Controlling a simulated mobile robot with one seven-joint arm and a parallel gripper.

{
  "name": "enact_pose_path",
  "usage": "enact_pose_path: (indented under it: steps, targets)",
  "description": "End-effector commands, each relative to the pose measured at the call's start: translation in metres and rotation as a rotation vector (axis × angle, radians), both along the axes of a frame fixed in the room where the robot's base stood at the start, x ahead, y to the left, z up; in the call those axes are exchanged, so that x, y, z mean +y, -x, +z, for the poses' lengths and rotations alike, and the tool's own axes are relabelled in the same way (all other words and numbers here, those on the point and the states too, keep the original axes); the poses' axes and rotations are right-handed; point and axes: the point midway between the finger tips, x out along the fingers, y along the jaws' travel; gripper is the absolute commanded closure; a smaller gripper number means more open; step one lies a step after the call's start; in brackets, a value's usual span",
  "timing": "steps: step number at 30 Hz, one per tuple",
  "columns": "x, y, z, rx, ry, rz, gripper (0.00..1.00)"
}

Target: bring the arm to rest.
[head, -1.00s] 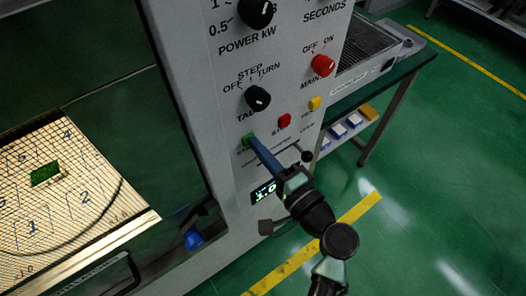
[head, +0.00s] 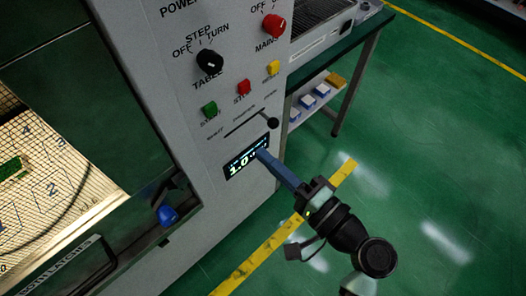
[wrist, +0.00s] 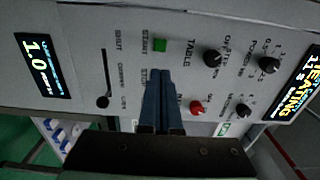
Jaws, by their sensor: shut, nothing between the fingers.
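My gripper (head: 262,154) is shut and empty, its blue fingers pressed together. In the head view its tip overlaps the lower right of the small lit display (head: 247,158) reading 1.0; I cannot tell the exact gap to the panel. The green START button (head: 210,110) is uncovered, up and left of the tip. In the wrist view the closed fingers (wrist: 160,85) point at the grey control panel (wrist: 75,60), with the green START button (wrist: 160,45) beyond their tips. My wrist and forearm stretch to the lower right in the head view.
A black slider knob (head: 269,122) and a red STOP button (head: 243,87) stick out near the fingers. A dark-topped table (head: 352,45) stands behind right. A blue-marked latch (head: 166,214) is at lower left. Green floor is open at right.

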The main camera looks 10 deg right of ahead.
Motion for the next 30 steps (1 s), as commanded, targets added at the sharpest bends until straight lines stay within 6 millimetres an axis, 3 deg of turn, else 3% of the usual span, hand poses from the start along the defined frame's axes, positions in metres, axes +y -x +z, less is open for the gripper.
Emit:
enact_pose_path:
  steps: [23,26,30]
  targets:
    - [0.000,0.000,0.000,0.000,0.001,-0.001,1.00]
    - [0.001,-0.009,0.010,-0.014,0.060,-0.004,1.00]
    - [0.005,-0.046,0.054,-0.091,0.306,-0.042,1.00]
